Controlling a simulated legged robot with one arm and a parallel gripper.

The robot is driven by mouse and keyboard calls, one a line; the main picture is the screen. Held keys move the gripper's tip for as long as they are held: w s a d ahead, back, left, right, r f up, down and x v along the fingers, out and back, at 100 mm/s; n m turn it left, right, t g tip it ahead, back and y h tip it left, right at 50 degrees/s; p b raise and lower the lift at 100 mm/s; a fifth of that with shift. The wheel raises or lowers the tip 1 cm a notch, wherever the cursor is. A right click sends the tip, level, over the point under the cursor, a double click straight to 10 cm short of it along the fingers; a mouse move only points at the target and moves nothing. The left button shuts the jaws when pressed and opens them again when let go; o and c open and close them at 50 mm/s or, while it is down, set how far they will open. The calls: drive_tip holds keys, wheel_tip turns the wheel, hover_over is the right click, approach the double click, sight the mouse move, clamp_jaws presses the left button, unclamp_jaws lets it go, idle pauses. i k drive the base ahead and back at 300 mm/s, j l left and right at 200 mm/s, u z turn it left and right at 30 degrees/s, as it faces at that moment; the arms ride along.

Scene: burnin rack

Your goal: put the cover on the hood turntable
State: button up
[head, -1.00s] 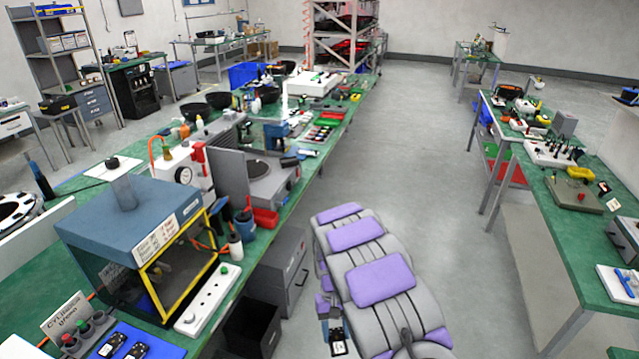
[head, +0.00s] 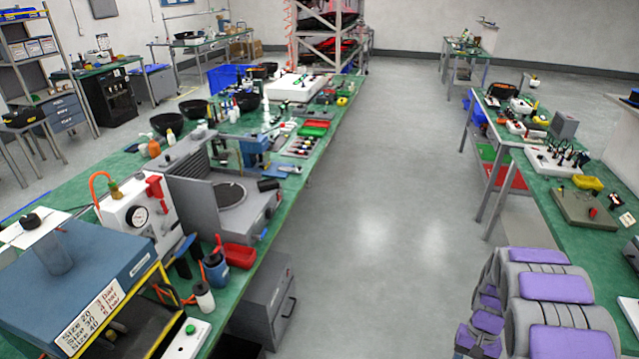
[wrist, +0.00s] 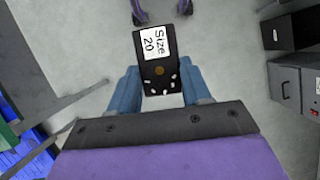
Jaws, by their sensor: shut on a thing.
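In the wrist view, my gripper (wrist: 160,92) has two blue fingers shut on a black, flat piece (wrist: 169,72) with a white "Size 20" label. A brass-coloured round spot and several small pale studs show on its near half. I cannot tell whether this piece is the cover. The held piece is not visible in the head view. There, a grey unit (head: 262,222) with a dark round plate (head: 230,196) and upright grey panels stands on the left bench. A blue-topped hood (head: 92,262) with a yellow front frame stands nearer. My gripper is apart from both.
The left green bench (head: 90,188) carries a white gauge box (head: 137,217), a red tray (head: 240,257) and bottles. Grey drawers (head: 265,300) stand below its edge. The aisle floor (head: 370,220) is clear. Another crowded bench (head: 560,180) stands at the right.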

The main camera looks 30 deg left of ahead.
sight(222, 194)
drive_tip(key=i+j, duration=0.25)
drive_tip(key=i, duration=0.25)
drive_tip(key=i+j, duration=0.25)
drive_tip(key=i, duration=0.2)
drive_tip(key=i+j, duration=0.2)
drive_tip(key=i, duration=0.3)
drive_tip(key=i+l+u, duration=0.1)
drive_tip(key=i+u, duration=0.2)
drive_tip(key=i, duration=0.25)
drive_tip(key=i+l+u, duration=0.3)
drive_tip(key=i, duration=0.25)
drive_tip(key=j+u, duration=0.1)
drive_tip(key=u, duration=1.6)
